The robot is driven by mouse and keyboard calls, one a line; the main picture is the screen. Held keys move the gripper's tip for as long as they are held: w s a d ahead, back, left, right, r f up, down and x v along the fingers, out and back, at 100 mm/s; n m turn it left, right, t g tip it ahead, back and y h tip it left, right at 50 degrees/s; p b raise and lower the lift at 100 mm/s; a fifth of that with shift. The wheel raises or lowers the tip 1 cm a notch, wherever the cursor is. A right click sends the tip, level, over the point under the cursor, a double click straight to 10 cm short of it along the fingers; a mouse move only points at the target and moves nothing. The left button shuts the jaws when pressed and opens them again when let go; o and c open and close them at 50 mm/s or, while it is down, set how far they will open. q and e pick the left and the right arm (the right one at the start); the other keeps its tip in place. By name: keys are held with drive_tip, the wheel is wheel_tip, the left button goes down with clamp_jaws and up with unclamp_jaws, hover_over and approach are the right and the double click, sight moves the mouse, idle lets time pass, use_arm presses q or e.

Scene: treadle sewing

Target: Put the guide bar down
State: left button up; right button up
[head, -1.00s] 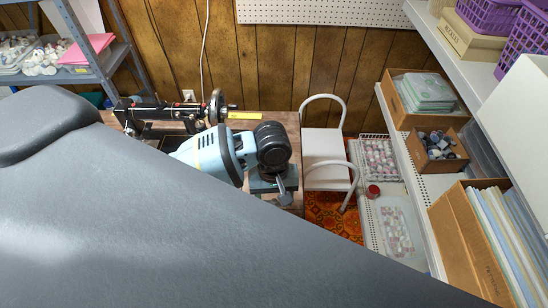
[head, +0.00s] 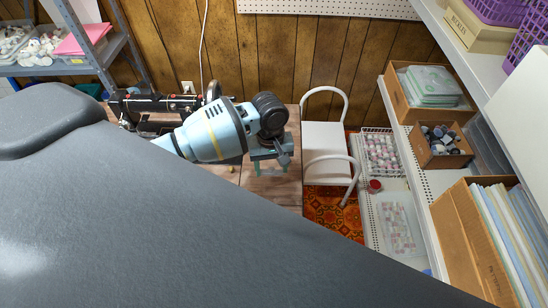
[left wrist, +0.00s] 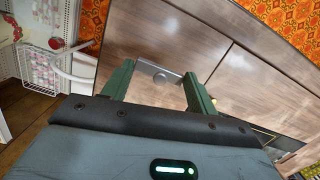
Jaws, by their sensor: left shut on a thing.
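My left gripper (head: 271,168) is over the wooden sewing table (head: 277,194), near its right end. In the left wrist view its two green fingers (left wrist: 160,72) are shut on a small grey metal piece with a round knob, which I take to be the guide bar (left wrist: 165,76). The piece lies across between the fingertips, with the wood top behind it. Whether it touches the wood I cannot tell. In the head view the bar is too small to make out. The black sewing machine (head: 160,106) is partly hidden behind my left arm. My right gripper is not in view.
A white chair (head: 323,141) stands right of the table. Farther right, a shelf holds an open box (head: 432,118) and a brown box of folders (head: 468,228).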

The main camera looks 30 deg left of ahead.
use_arm(q)
drive_tip(key=w, duration=0.1)
drive_tip(key=a, duration=0.1)
drive_tip(key=w, duration=0.1)
drive_tip(key=shift+w+a+f, duration=0.15)
drive_tip(key=shift+w+f, duration=0.2)
drive_tip(key=shift+w+a+r+b, duration=0.1)
drive_tip(key=shift+w+a+b, duration=0.2)
drive_tip(key=shift+w, duration=0.25)
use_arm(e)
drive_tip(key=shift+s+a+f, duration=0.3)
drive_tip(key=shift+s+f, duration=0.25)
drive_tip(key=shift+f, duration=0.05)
use_arm(q)
drive_tip(key=shift+w+a, duration=0.1)
drive_tip(key=shift+w, duration=0.15)
wheel_tip(320, 180, down, 4)
drive_tip(key=shift+r+b, duration=0.25)
drive_tip(key=shift+b, duration=0.1)
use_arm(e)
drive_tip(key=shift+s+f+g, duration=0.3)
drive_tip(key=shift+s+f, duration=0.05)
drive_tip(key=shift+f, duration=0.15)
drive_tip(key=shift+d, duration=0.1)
use_arm(q)
drive_tip(key=shift+f, duration=0.15)
drive_tip(key=o, duration=1)
drive_tip(key=shift+o, duration=0.2)
